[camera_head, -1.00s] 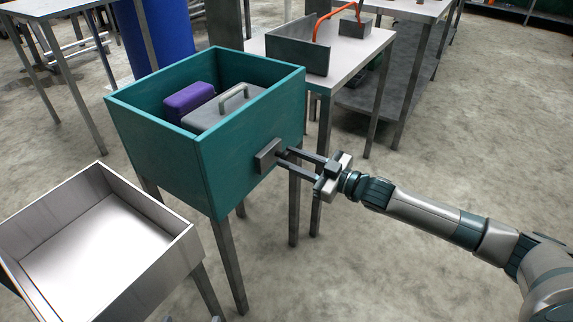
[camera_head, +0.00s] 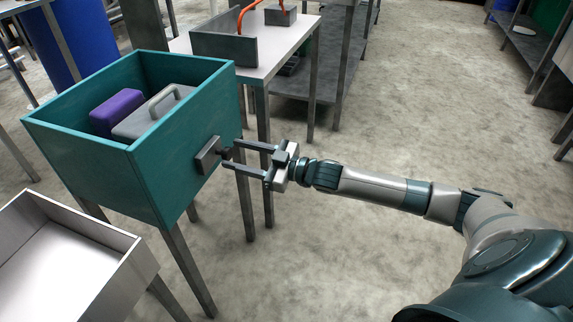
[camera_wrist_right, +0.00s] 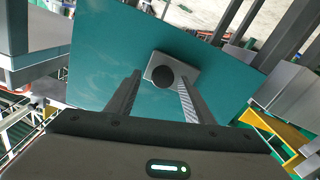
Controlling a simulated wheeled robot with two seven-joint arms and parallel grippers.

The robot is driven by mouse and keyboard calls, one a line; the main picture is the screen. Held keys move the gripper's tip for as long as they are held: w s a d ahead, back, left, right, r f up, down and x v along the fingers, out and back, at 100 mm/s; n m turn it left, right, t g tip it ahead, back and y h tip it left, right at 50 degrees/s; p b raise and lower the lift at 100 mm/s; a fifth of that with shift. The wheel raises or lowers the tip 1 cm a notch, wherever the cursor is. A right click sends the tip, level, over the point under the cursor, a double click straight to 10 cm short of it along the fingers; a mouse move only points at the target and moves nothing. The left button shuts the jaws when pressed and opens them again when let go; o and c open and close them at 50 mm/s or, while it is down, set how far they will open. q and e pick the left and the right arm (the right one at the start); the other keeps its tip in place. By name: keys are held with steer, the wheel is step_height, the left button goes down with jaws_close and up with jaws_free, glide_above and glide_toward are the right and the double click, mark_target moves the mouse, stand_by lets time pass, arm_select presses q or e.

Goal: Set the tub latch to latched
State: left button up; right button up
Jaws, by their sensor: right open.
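The teal tub (camera_head: 150,185) stands on legs at the left of the head view. The tub latch (camera_head: 208,155) is a grey block with a dark round knob on the tub's right-hand side wall. In the right wrist view the latch plate (camera_wrist_right: 190,66) and its black knob (camera_wrist_right: 163,76) face me. My right gripper (camera_head: 231,154) is open, its fingers pointing at the latch. In the wrist view the fingers lie to either side below the knob, with a gap around it. I cannot tell whether the tips touch anything. My left gripper is not in view.
Inside the tub lie a purple block (camera_head: 116,112) and a grey handled lid or block (camera_head: 140,126). A pale open tray (camera_head: 60,265) stands in front left. The floor to the right is clear.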

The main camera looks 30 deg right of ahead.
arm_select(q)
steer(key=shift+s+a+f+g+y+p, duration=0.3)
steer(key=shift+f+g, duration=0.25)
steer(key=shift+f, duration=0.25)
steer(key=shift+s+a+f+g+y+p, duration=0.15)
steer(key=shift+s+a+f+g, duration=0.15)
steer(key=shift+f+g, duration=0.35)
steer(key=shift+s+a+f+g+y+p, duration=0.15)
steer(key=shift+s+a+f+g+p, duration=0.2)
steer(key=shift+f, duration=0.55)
arm_select(e)
steer(key=v, duration=1.6)
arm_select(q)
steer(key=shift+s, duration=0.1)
